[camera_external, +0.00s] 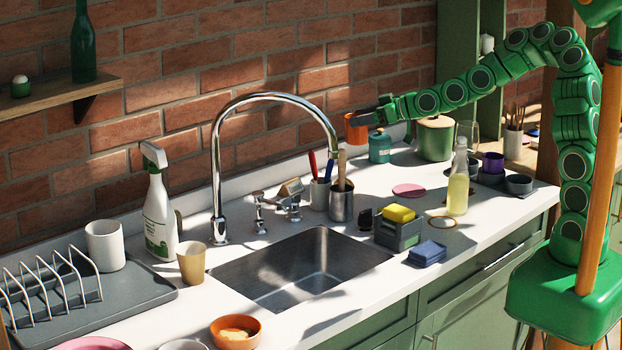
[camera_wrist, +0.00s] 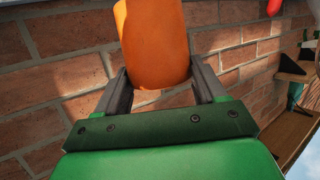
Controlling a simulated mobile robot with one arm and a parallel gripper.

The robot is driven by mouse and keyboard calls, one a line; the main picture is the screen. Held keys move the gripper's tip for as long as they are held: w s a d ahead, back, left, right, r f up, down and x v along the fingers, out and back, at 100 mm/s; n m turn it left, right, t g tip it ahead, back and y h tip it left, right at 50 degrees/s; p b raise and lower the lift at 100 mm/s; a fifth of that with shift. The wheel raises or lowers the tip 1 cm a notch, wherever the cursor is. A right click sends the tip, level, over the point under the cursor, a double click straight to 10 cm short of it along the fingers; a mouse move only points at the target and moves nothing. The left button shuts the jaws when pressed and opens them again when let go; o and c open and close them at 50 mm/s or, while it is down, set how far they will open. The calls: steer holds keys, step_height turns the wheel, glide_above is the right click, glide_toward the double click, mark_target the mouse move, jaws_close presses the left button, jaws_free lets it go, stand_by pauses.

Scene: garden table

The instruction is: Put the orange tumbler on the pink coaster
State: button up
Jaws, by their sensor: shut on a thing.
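The orange tumbler (camera_external: 355,128) is held in the air by my gripper (camera_external: 372,117), near the brick wall and left of the teal jar. In the wrist view the tumbler (camera_wrist: 153,42) sits between the two dark fingers of my gripper (camera_wrist: 160,84), which are shut on it. The tumbler's far end runs out of the top of the wrist view. The pink coaster (camera_external: 409,190) lies flat and bare on the white counter, below and to the right of the tumbler. The coaster does not show in the wrist view.
A teal jar (camera_external: 379,147) and a green canister (camera_external: 435,138) stand behind the coaster. A glass bottle (camera_external: 458,183) stands to its right and a sponge caddy (camera_external: 398,230) in front. A metal utensil cup (camera_external: 341,201) and the tall faucet (camera_external: 217,170) stand to the left.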

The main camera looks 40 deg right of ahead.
mark_target(346, 118)
steer(key=shift+w+a+r+m+t+h, duration=0.15)
steer(key=shift+w+a+r+m+h, duration=0.15)
steer(key=shift+a+r, duration=0.3)
steer(key=shift+w+a+r+m+t+h, duration=0.2)
steer(key=shift+w+a+r+h, duration=0.15)
steer(key=shift+a+r, duration=0.2)
steer(key=shift+w+a+r+m+t+h, duration=0.25)
steer(key=shift+w+a+r+m+h, duration=0.4)
steer(key=shift+w+r+m+h, duration=0.15)
steer(key=m+h, duration=0.2)
steer(key=h, duration=0.1)
steer(key=m+h, duration=0.2)
steer(key=h, duration=0.1)
steer(key=shift+d+f+m+t, duration=0.15)
steer(key=shift+m+t, duration=0.25)
steer(key=s+d+f+m+g+h, duration=0.25)
steer(key=s+d+m+h, duration=0.2)
steer(key=s, duration=0.45)
steer(key=s+d+f+m+g+h, duration=0.25)
steer(key=s+m+h, duration=0.2)
steer(key=s, duration=0.45)
steer(key=shift+h, duration=0.45)
steer(key=shift+w+d+f, duration=0.1)
steer(key=shift+f, duration=2.3)
steer(key=shift+w+f, duration=0.1)
steer(key=shift+f, duration=2.3)
steer(key=shift+f, duration=0.1)
